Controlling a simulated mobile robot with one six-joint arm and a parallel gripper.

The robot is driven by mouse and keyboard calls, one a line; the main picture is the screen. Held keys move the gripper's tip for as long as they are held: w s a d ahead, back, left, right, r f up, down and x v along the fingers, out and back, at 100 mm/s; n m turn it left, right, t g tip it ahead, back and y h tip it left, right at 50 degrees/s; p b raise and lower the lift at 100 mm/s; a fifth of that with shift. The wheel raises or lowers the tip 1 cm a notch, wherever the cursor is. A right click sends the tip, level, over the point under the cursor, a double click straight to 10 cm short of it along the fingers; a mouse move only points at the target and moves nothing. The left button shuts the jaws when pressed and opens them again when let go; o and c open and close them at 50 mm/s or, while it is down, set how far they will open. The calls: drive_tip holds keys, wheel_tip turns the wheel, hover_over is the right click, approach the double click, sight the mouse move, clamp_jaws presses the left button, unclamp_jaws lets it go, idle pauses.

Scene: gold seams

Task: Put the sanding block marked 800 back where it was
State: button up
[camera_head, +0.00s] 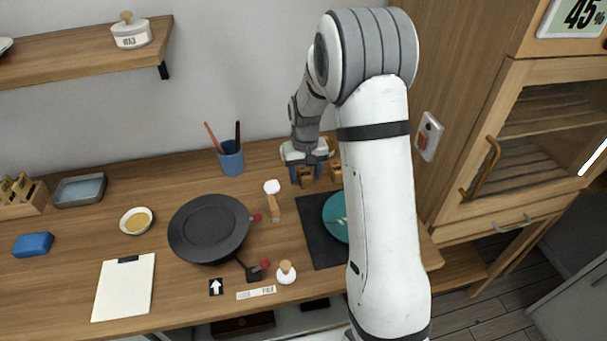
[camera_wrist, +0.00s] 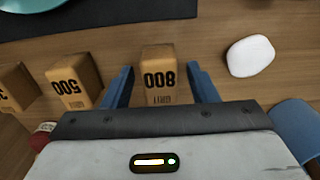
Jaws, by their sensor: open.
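The tan sanding block marked 800 (camera_wrist: 160,75) stands upright on the wooden bench, its number upside down in the wrist view. My gripper (camera_wrist: 160,85) is open, with one blue finger on each side of this block and a narrow gap showing on both sides. In the head view, my gripper (camera_head: 307,172) is low at the back of the bench with the 800 block (camera_head: 305,179) between its fingers. A block marked 500 (camera_wrist: 72,85) stands left of it in the wrist view, and another block (camera_wrist: 12,82) is partly cut off beyond.
A blue cup with brushes (camera_head: 230,158) and a white rounded item (camera_head: 272,187) are left of my gripper. A black mat (camera_head: 318,245) with a teal plate (camera_head: 335,216) lies in front. A dark round pan (camera_head: 208,228) and a wooden rack (camera_head: 20,207) are farther left.

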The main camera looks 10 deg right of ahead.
sight(305, 173)
wheel_tip(305, 173, up, 12)
drive_tip(key=f, duration=0.1)
drive_tip(key=s+r+t, duration=0.1)
drive_tip(key=s+r, duration=0.2)
drive_tip(key=s, duration=1)
drive_tip(key=s+r+t, duration=0.1)
drive_tip(key=s+r, duration=0.2)
drive_tip(key=s, duration=1)
drive_tip(key=shift+s+a+t, duration=0.2)
drive_tip(key=shift+s+t, duration=0.2)
